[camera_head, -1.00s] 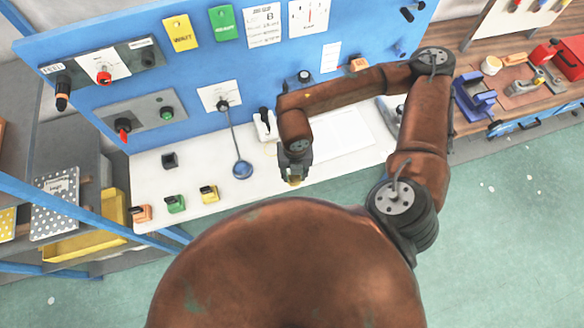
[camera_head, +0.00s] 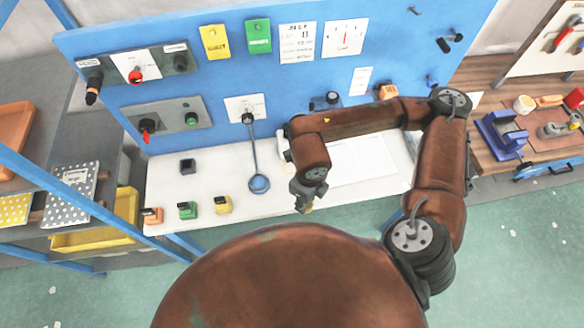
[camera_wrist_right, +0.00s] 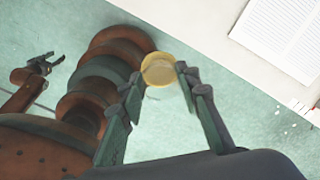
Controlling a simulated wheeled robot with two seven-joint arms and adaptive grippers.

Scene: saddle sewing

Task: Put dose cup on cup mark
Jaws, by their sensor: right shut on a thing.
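My right gripper (camera_head: 306,206) is over the front edge of the white bench in the head view. It is shut on a small yellowish dose cup (camera_wrist_right: 158,69), which sits between the two fingertips (camera_wrist_right: 158,76) in the right wrist view. In the head view only a small bit of the cup shows. My left gripper (camera_wrist_right: 46,64) shows at the left of the right wrist view, apart from the bench, with its fingers apart and empty. It is not in the head view.
A white sheet (camera_head: 362,160) lies behind my right arm. A blue panel (camera_head: 220,90) stands behind. Green floor is in front.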

